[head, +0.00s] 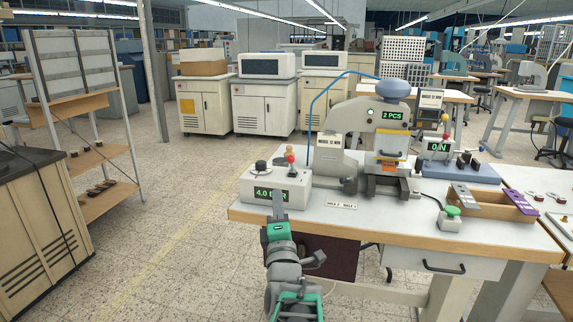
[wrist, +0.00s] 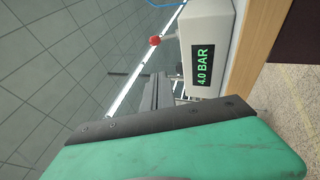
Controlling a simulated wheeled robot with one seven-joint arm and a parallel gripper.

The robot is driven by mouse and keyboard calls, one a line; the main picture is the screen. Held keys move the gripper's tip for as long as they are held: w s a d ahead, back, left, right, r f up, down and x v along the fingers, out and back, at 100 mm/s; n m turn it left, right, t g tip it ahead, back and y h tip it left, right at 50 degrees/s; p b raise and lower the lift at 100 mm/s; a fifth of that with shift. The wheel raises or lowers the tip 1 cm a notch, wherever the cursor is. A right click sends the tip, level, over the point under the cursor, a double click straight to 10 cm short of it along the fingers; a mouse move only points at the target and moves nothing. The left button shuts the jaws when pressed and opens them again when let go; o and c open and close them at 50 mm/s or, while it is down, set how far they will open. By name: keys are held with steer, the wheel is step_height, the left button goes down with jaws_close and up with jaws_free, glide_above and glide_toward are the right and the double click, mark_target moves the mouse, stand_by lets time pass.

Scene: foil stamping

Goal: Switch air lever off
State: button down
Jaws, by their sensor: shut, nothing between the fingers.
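The white air unit (head: 298,181) stands at the left front corner of the press table, with a green "4.0 BAR" display on its front. A lever with a red ball knob (head: 290,158) sticks up from its top, beside a black dial and a tan knob. In the wrist view the unit (wrist: 213,30) and the red knob (wrist: 155,41) appear turned sideways. My gripper (head: 278,196) is shut and empty in front of the unit, below the lever's height, and covers part of its front. In the head view the gripper and lever look apart.
The stamping press (head: 385,112) shows "2 PCS". Another box (head: 438,148) shows "ON" and has a lever with red and yellow balls. A green button (head: 450,213) and a wooden tray (head: 508,208) are at the right. Floor left of the table is clear.

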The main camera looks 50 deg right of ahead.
mark_target(292, 165)
steer(key=w+d+r+p, duration=0.4)
steer(key=d, duration=0.4)
steer(key=shift+d+p, duration=0.2)
steer(key=shift+p, duration=0.15)
